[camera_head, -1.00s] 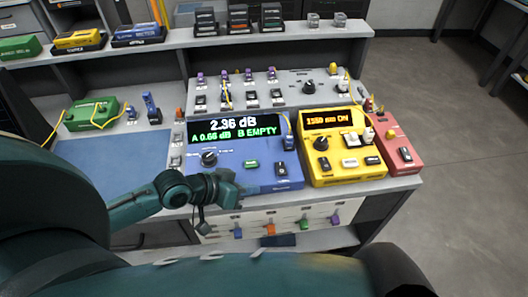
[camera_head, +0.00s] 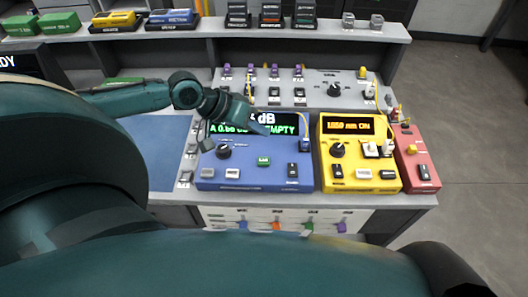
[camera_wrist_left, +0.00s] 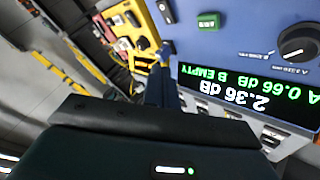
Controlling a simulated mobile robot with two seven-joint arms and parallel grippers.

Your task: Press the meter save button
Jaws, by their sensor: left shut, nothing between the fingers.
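The blue meter (camera_head: 239,179) stands on the bench, its screen (camera_head: 225,130) lit with green and white text. In the left wrist view the screen (camera_wrist_left: 250,95) reads 2.36 dB, A 0.66 dB, B EMPTY, upside down. A green button (camera_head: 263,161) sits mid-panel below the screen; it also shows in the left wrist view (camera_wrist_left: 208,20). I cannot read its label. My left gripper (camera_head: 260,126) is shut and empty. It is above the meter, covering part of the screen in the head view, apart from the green button. My right gripper is out of view.
The meter also has a black knob (camera_head: 223,152), two light buttons and a black switch (camera_head: 293,170). A yellow box (camera_head: 347,187) with an orange screen and a red box (camera_head: 415,157) stand close on its right. A blue mat (camera_head: 160,140) lies left, partly behind my arm.

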